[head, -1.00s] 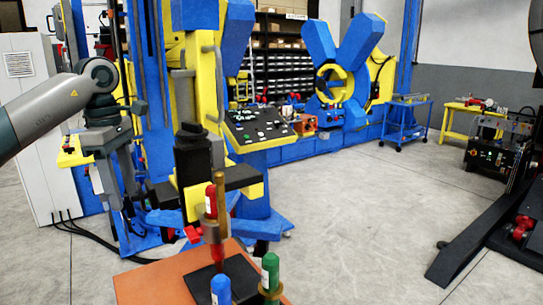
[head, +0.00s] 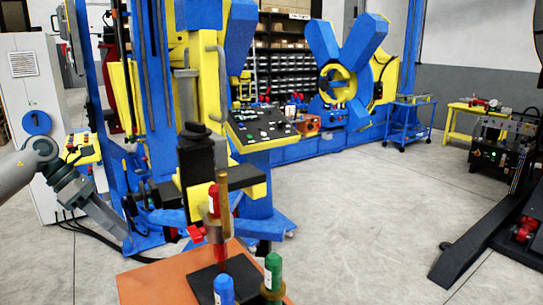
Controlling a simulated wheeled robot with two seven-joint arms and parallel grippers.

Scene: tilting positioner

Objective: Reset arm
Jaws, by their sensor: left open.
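My left arm (head: 40,160) comes in from the left, low, in front of the white cabinet. Its left gripper (head: 122,232) points down to the right, near the foot of the blue and yellow positioner (head: 205,60). The gripper is open, and I see nothing held in it. It is small and partly blends with the machine behind it, so I cannot tell whether it touches anything. My right gripper is out of view.
An orange-topped table (head: 155,283) in front holds a red marker-like tool (head: 215,230), a blue-capped one (head: 223,290) and a green-capped one (head: 273,270). A white cabinet (head: 25,70) stands left. The floor (head: 370,220) at centre right is clear.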

